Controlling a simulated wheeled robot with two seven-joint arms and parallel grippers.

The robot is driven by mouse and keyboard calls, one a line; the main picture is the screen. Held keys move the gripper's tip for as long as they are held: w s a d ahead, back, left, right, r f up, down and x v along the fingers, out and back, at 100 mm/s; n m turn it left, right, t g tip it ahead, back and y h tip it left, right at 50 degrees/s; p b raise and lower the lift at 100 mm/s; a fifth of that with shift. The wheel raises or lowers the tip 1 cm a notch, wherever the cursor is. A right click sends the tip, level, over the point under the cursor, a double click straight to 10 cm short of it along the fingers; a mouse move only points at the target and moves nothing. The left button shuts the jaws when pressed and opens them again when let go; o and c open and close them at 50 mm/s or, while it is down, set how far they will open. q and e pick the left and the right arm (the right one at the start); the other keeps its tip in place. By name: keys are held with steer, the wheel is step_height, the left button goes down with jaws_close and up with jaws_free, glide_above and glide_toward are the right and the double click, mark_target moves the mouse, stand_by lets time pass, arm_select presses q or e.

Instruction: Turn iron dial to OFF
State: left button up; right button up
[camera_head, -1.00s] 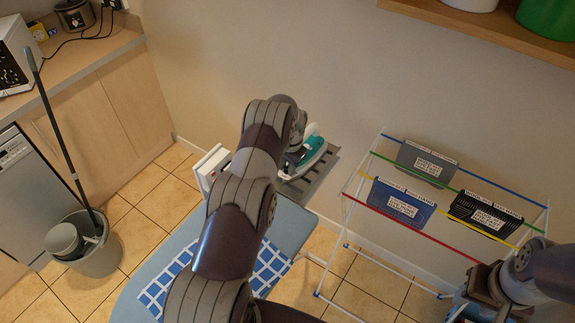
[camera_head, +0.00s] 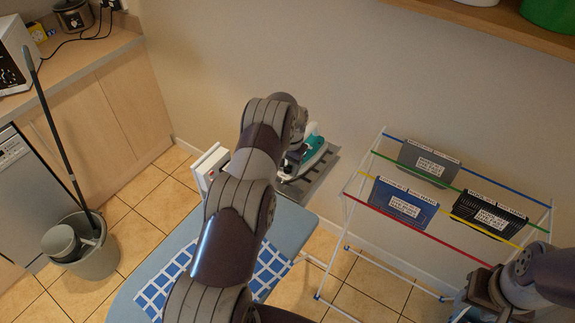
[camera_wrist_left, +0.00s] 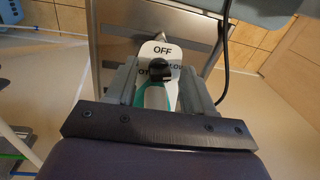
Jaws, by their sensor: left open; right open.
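The iron (camera_head: 311,158), white and teal, rests on a grey slatted stand at the end of the ironing board, partly hidden by my left arm. In the left wrist view the black dial (camera_wrist_left: 160,76) sits on a white plate, with the word OFF (camera_wrist_left: 163,50) above it and other lettering partly covered beside it. My left gripper (camera_wrist_left: 161,84) is open, its two fingers on either side of the dial and the iron's teal and white body. I cannot tell whether they touch the dial. My right gripper (camera_head: 479,294) is at the lower right, away from the iron.
The ironing board (camera_head: 186,244) with a blue checked cloth (camera_head: 272,268) lies under my left arm. A drying rack (camera_head: 376,215) with several hanging cloths stands at right. A mop bucket (camera_head: 92,250) is at left. A dark cord (camera_wrist_left: 226,60) runs beside the left gripper.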

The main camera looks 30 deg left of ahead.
arm_select(q)
steer(key=r+b, duration=0.1)
steer(key=r, duration=0.2)
steer(key=r+b, duration=0.1)
steer(key=r, duration=0.1)
steer(key=d+r+b, duration=0.1)
steer(key=r, duration=0.2)
steer(key=shift+r, duration=0.3)
step_height(320, 180, up, 4)
steer(key=p, duration=0.3)
glide_above(290, 169)
steer(key=shift+d, duration=0.1)
steer(key=shift+m, duration=0.3)
steer(key=f, duration=0.8)
steer(key=a+f, duration=0.1)
steer(key=f, duration=0.3)
steer(key=shift+b, duration=0.35)
steer(key=shift+f, duration=0.35)
